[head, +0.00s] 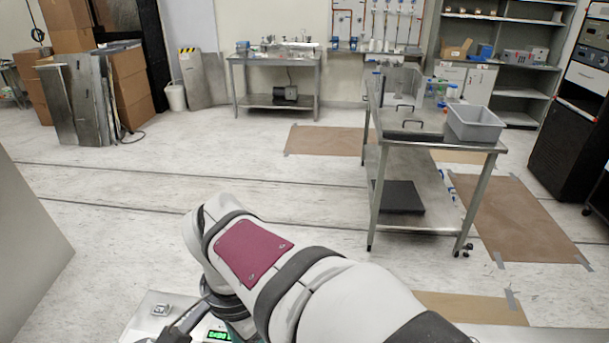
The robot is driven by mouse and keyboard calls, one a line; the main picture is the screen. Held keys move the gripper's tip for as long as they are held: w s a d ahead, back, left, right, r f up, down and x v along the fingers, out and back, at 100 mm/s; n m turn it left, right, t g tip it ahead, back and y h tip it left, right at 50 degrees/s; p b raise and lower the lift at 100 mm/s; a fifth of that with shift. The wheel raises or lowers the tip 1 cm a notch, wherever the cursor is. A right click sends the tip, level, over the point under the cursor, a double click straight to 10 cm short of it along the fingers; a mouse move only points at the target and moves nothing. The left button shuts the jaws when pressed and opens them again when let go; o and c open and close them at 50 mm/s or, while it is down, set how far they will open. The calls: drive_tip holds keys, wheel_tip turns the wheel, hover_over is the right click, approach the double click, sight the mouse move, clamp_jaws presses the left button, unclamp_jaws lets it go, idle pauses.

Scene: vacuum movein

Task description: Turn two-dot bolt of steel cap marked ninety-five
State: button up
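No steel cap marked ninety-five and no two-dot bolt can be made out in the head view. My white and grey arm with a dark red panel fills the lower middle and covers much of what lies beneath it. A dark part at the lower left (178,332), beside the arm, seems to belong to my gripper. It is cut off by the bottom edge, and its fingertips and any hold are hidden. A small silvery metal piece (160,310) sits on a pale surface (139,322) left of it; no marking is readable.
A green lit display (218,335) shows at the bottom edge. A steel cart (484,144) with a grey bin (474,123) stands at right. A steel bench (275,60) stands at the back. Cardboard boxes (130,90) stand at left. The middle floor is clear.

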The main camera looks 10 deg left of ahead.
drive_tip(key=w+a+f+n+g+h, duration=0.1)
drive_tip(key=w+a+n+h, duration=0.15)
drive_tip(key=n, duration=0.65)
drive_tip(key=w+a+f+n+g+h, duration=0.1)
drive_tip(key=a+n+g, duration=0.15)
drive_tip(key=n, duration=0.65)
drive_tip(key=shift+t, duration=0.35)
drive_tip(key=x, duration=1.5)
drive_tip(key=shift+w, duration=0.15)
clamp_jaws()
